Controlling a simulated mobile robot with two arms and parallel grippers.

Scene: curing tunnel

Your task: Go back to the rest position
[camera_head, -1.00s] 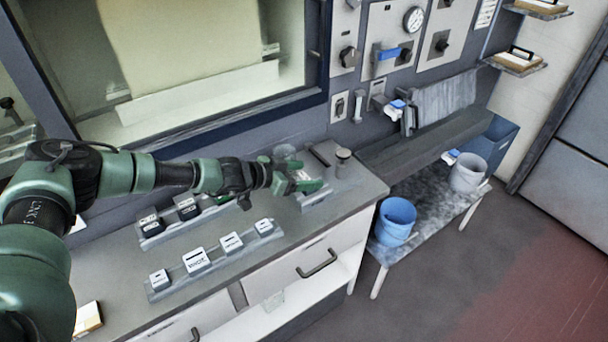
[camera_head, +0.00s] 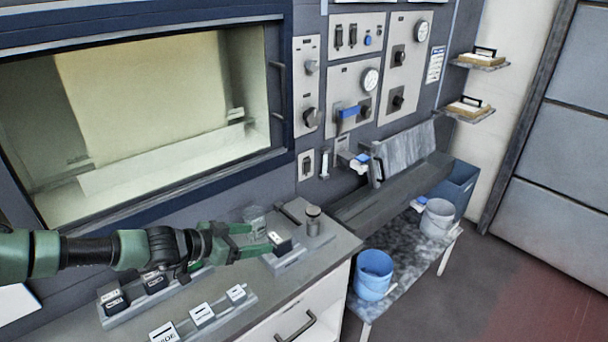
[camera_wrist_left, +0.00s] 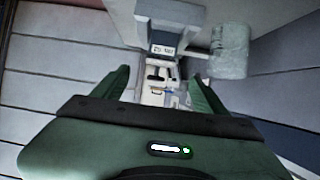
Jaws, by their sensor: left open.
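My left gripper (camera_head: 258,240) reaches in from the left over the grey counter (camera_head: 335,247). Its two green fingers are apart, with nothing held between them. A small dark block with a white label (camera_head: 281,243) sits on a short grey stand (camera_head: 288,260) just beyond the fingertips. In the left wrist view, my open fingers (camera_wrist_left: 160,90) frame a dark labelled block (camera_wrist_left: 163,49) ahead of them. My right gripper is in neither view.
Grey racks with labelled blocks (camera_head: 202,314) lie nearer. A blue bucket (camera_head: 374,274) is on the low bench. The wall panel (camera_head: 352,95) is behind.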

